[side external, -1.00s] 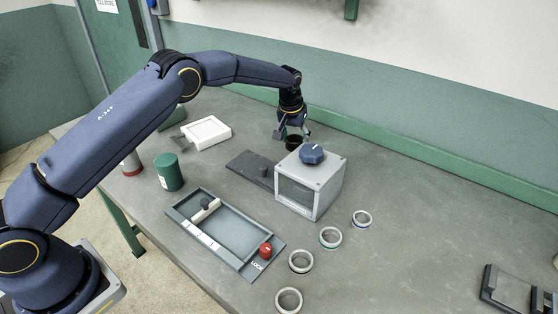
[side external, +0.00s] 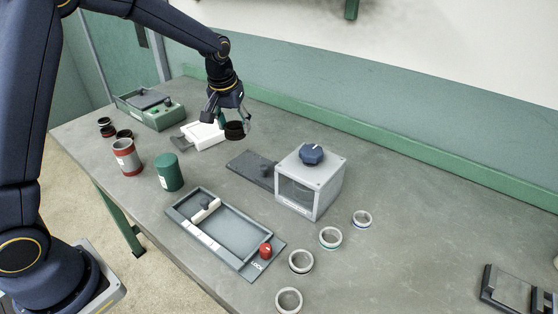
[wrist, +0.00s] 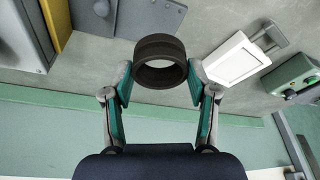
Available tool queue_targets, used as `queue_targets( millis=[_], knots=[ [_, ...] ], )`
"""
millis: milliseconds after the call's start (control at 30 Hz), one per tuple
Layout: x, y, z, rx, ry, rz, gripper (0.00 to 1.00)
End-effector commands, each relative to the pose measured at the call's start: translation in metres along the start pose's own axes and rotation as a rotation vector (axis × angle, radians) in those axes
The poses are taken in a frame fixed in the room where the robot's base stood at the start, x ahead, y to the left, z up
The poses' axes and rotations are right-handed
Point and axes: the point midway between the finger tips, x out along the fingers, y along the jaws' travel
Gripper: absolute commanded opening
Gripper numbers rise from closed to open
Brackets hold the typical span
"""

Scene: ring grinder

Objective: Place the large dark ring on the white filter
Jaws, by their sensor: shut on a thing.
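My gripper (side external: 228,121) is shut on the large dark ring (side external: 234,130) and holds it above the table. In the wrist view the ring (wrist: 160,50) sits between the two fingertips (wrist: 160,72), its opening partly visible. The white filter (side external: 197,136) is a flat white square frame with a grey handle, lying on the table. In the side view the ring appears at the filter's right edge. In the wrist view the filter (wrist: 236,62) lies to the right of the ring, apart from it, with its top empty.
A green-grey box with buttons (side external: 160,119) stands behind the filter at left. Small dark rings (side external: 107,131), a red-banded can (side external: 127,158) and a green cylinder (side external: 169,173) stand nearby. A grey box with a blue knob (side external: 331,180), a tray (side external: 237,263) and several pale rings (side external: 330,238) are nearer.

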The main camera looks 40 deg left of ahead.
Motion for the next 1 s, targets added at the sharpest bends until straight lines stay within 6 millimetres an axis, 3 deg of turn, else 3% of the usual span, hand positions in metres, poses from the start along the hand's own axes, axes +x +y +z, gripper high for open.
queue_targets(
  millis=[33,200,300,400,533,633,900,1000],
  knots=[
    [-0.003,-0.028,-0.004,-0.053,0.000,-0.014,0.16],
    [-0.015,-0.114,-0.005,-0.220,0.005,-0.056,0.16],
    [-0.021,-0.151,-0.003,-0.298,0.012,-0.075,0.16],
    [-0.026,-0.176,-0.002,-0.352,0.020,-0.087,0.16],
    [-0.026,-0.191,-0.005,-0.384,0.025,-0.096,0.16],
    [-0.013,-0.194,-0.019,-0.388,0.025,-0.098,0.16],
    [0.039,-0.195,-0.080,-0.387,0.025,-0.097,0.16],
    [0.065,-0.195,-0.089,-0.387,0.022,-0.097,0.16]
  ],
)
